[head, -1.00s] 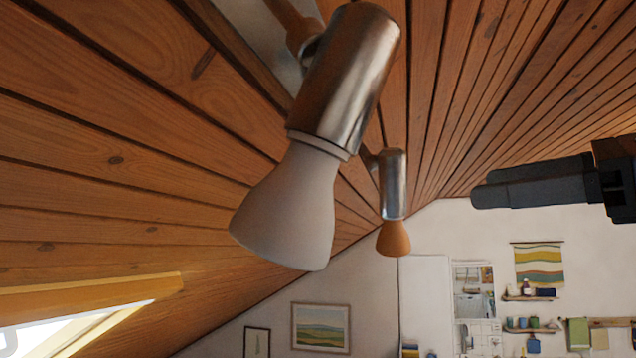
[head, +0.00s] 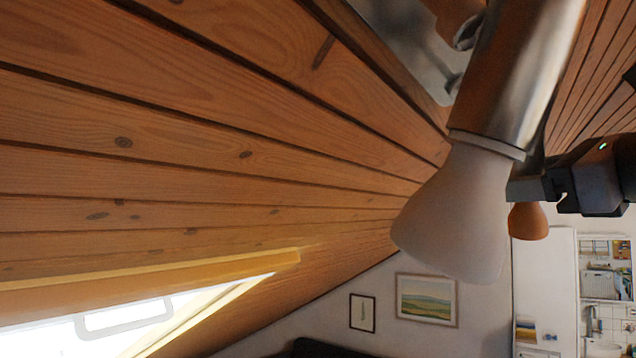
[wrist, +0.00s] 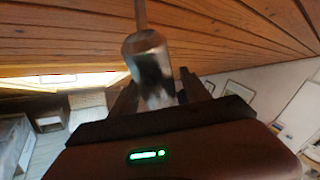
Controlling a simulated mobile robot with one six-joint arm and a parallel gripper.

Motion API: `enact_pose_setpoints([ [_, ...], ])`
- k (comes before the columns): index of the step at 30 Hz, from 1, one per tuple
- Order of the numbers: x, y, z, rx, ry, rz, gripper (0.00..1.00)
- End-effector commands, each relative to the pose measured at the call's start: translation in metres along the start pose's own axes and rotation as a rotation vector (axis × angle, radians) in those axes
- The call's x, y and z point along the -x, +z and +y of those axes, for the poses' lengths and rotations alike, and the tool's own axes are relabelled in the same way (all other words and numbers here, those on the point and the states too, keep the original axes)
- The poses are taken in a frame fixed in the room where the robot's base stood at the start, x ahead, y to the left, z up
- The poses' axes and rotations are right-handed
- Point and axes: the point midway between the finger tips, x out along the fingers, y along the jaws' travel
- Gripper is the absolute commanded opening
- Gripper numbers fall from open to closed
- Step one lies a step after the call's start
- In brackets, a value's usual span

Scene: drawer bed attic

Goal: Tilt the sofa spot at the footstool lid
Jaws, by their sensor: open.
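A ceiling spot with a shiny steel housing (head: 510,80) and a white flared bulb (head: 458,215) hangs large in the head view, tilted down to the left. A second spot with an orange bulb (head: 528,222) is farther back, its housing hidden. My gripper (head: 525,188) is at the right, at the edge of the white bulb. In the wrist view my open fingers (wrist: 160,92) stand either side of a steel spot housing (wrist: 147,62); I cannot tell whether they touch it. I cannot make out the footstool lid with certainty.
The sloping wood ceiling (head: 200,150) is close above. A bright skylight (head: 150,318) is at lower left. Framed pictures (head: 426,298) hang on the far wall, with white shelving (head: 605,285) to the right. Grey furniture (wrist: 14,140) shows low in the wrist view.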

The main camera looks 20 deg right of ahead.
Motion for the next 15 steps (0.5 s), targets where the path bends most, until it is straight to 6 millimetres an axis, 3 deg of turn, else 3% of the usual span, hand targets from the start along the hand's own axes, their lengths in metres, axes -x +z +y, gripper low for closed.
enact_pose_setpoints([
  [2,0.0002,-0.0002,-0.0001,0.0,0.0,0.0,0.55],
  [11,0.0004,-0.0001,-0.0001,0.0,0.0,0.0,0.0],
  [15,0.0004,-0.0001,0.0,0.0,0.0,0.0,0.0],
])
